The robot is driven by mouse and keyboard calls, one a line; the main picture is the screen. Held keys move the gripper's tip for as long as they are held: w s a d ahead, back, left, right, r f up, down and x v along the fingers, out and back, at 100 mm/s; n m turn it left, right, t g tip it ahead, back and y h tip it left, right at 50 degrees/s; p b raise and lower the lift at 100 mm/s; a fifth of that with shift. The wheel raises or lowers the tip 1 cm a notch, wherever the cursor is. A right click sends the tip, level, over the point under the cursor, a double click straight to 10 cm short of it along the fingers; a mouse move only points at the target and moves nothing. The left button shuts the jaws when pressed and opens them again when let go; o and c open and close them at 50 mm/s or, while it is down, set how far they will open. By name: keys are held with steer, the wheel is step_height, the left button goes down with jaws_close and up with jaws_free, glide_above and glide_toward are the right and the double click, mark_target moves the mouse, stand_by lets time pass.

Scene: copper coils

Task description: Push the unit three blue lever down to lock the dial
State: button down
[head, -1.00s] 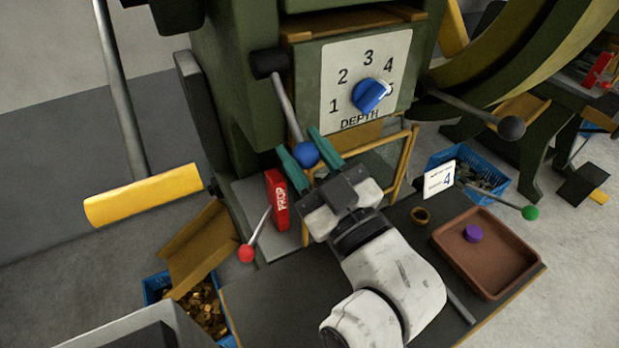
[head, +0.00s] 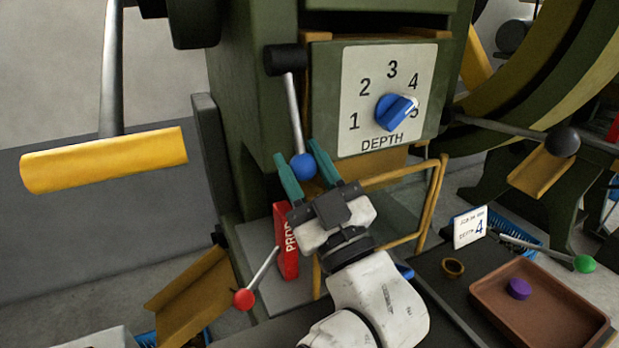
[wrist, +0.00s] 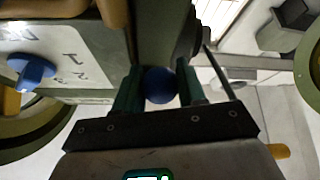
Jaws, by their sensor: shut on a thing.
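The blue lever has a round blue knob (head: 303,166) on a grey rod (head: 293,112) that hangs down from a black pivot (head: 286,59) left of the dial plate. My gripper (head: 305,168) has its teal fingers on either side of the knob and is shut on it. The wrist view shows the knob (wrist: 160,85) between both fingers. The blue dial (head: 396,111) sits on a white plate (head: 361,115) marked DEPTH, 1 to 5. Its pointer faces right and slightly up, by the partly covered 5.
A red prop block (head: 287,243) and a red-knobbed lever (head: 244,299) stand below left. A wooden frame (head: 433,205) is right of my gripper. A card (head: 469,228) reads depth 4. A brown tray (head: 568,312) holds a purple piece. A yellow handle (head: 105,160) hangs at left.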

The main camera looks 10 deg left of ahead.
steer(key=shift+w+a+f, duration=0.45)
steer(key=shift+w+a, duration=0.05)
steer(key=shift+w, duration=0.15)
steer(key=c, duration=0.7)
jaws_free()
steer(key=shift+r, duration=0.1)
steer(key=shift+d+r, duration=0.2)
steer(key=shift+r, duration=0.1)
